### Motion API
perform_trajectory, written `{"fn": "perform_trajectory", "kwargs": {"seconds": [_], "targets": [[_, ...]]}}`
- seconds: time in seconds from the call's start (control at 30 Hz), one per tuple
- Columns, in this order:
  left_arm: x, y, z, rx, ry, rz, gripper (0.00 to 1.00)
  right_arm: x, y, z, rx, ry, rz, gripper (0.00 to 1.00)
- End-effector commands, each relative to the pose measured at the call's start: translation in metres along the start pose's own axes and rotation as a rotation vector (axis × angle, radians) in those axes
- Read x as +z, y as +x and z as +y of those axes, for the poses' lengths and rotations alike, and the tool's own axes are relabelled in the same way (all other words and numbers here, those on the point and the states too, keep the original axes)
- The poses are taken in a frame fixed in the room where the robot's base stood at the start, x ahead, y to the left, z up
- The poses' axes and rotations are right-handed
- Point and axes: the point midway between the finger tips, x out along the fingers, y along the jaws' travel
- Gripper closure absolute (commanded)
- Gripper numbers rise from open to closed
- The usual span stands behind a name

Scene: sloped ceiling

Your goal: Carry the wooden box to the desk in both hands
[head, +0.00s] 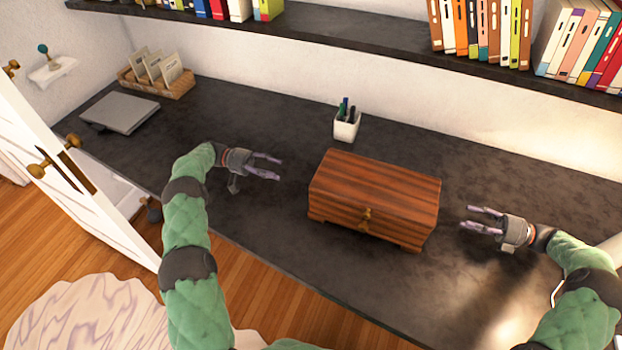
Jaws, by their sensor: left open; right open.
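The wooden box (375,188) is reddish brown with a small brass clasp on its front. It rests upright on the dark desk (290,260), near the middle of the head view. My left gripper (280,168) is open and empty, to the left of the box and apart from it. Its fingers point toward the box. My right gripper (469,218) is open and empty, a short gap to the right of the box, fingers also pointing toward it. The underside and back of the box are hidden.
A white pen cup (347,127) stands just behind the box. A grey closed laptop (120,112) and a wooden file holder (158,84) lie at the left of the desk. A shelf (340,32) with books hangs above. A white door (75,180) stands at the left.

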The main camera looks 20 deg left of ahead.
Motion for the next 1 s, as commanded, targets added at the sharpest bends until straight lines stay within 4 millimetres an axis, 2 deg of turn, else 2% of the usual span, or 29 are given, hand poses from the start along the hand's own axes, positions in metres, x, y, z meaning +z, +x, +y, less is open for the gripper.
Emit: {"fn": "perform_trajectory", "kwargs": {"seconds": [0.1, 0.3, 0.87, 1.0], "targets": [[0.000, 0.000, 0.000, 0.000, 0.000, 0.000, 0.52, 0.000, -0.017, -0.001, -0.001, -0.001, -0.002, 0.52], [0.000, 0.000, 0.000, 0.000, 0.000, 0.000, 0.52, 0.000, -0.030, 0.000, 0.000, 0.000, -0.001, 0.52], [0.000, 0.000, 0.001, 0.000, 0.000, 0.000, 0.52, 0.000, -0.031, 0.001, 0.000, 0.000, 0.000, 0.52], [0.000, 0.000, 0.015, 0.000, 0.000, 0.000, 0.52, 0.000, -0.031, 0.016, 0.000, 0.000, 0.000, 0.52]]}}
